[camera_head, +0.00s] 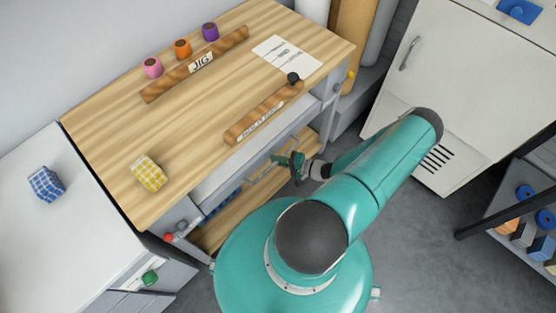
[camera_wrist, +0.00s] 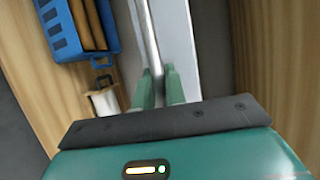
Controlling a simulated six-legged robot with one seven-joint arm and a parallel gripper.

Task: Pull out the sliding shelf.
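The sliding shelf (camera_head: 232,172) is a pale grey panel below the wooden top of the workbench (camera_head: 100,125). My gripper (camera_head: 287,160) is at the bench's front, near the right part of the shelf. In the wrist view its green fingers (camera_wrist: 160,87) stand close on either side of the bar, with almost no gap. The contact itself is partly hidden.
A wooden lower shelf (camera_head: 262,185) lies below, with a blue crate (camera_wrist: 72,28) on it. The bench top carries a JIG bar (camera_head: 197,65), a labelled wooden bar (camera_head: 262,117), a yellow checked block (camera_head: 149,172) and small spools. A white cabinet (camera_head: 455,60) stands right.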

